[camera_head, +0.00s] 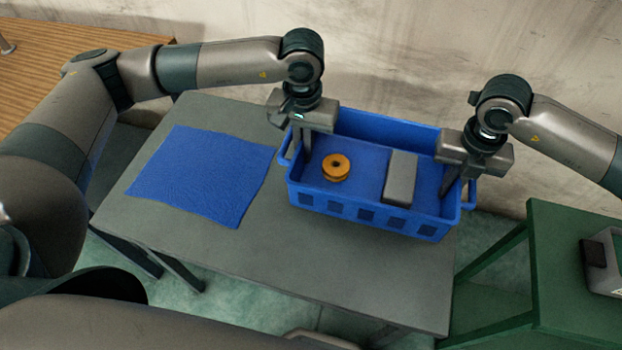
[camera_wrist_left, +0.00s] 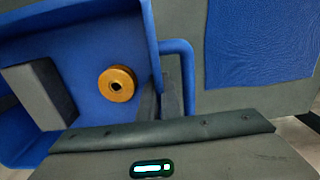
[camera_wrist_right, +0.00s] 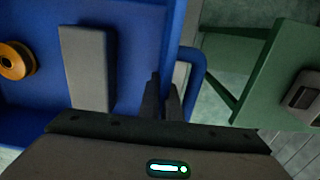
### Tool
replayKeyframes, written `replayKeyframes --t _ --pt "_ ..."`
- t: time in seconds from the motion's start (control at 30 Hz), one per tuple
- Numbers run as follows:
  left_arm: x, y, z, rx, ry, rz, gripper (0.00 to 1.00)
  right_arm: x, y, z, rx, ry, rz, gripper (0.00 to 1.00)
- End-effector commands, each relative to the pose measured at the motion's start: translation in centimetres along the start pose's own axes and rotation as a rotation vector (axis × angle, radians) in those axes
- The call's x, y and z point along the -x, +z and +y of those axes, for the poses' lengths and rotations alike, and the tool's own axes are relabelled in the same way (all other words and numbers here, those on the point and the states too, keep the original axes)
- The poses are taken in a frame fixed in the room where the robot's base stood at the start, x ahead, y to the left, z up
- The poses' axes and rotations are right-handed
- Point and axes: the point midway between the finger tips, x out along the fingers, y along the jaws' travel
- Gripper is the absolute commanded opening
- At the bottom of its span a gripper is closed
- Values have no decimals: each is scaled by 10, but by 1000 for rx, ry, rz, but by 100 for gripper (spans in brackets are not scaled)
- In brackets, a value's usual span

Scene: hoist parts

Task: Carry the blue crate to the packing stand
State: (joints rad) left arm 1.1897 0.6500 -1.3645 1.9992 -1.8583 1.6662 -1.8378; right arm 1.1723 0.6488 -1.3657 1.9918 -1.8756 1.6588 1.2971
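The blue crate (camera_head: 375,215) is upright at the right end of the grey table (camera_head: 330,265). An orange ring-shaped part (camera_head: 336,167) and a grey block (camera_head: 400,178) lie inside it. My left gripper (camera_head: 303,152) is at the crate's left end, its fingers close together astride the end wall beside the handle (camera_wrist_left: 187,80). My right gripper (camera_head: 458,185) is likewise astride the right end wall, by that handle (camera_wrist_right: 202,75). Both look shut on the walls. I cannot tell whether the crate's bottom touches the table. No stand is labelled as the packing stand.
A blue mat (camera_head: 205,172) lies flat on the table left of the crate. A green stand (camera_head: 570,260) is at the right, across a floor gap, with a grey device (camera_head: 608,262) on it. A wooden surface (camera_head: 50,65) is at the far left. A wall rises behind.

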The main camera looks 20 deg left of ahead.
Motion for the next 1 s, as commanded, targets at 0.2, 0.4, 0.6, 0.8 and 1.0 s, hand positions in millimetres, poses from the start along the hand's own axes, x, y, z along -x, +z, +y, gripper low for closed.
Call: replayKeyframes --t 0.2,0.4,0.6,0.8,1.0 --pt "1 -1 -2 3 -4 2 0 1 1 -2 -3 -4 -1 0" --pt "1 -1 -2 3 -4 2 0 1 1 -2 -3 -4 -1 0" --pt "0 -1 -2 3 -4 2 0 0 1 -2 -3 -4 -1 0" --pt "-9 -1 -2 3 -4 2 0 -10 1 -2 -3 -4 -1 0" --pt "-27 -1 -2 3 -4 2 0 -28 1 -2 -3 -4 -1 0"
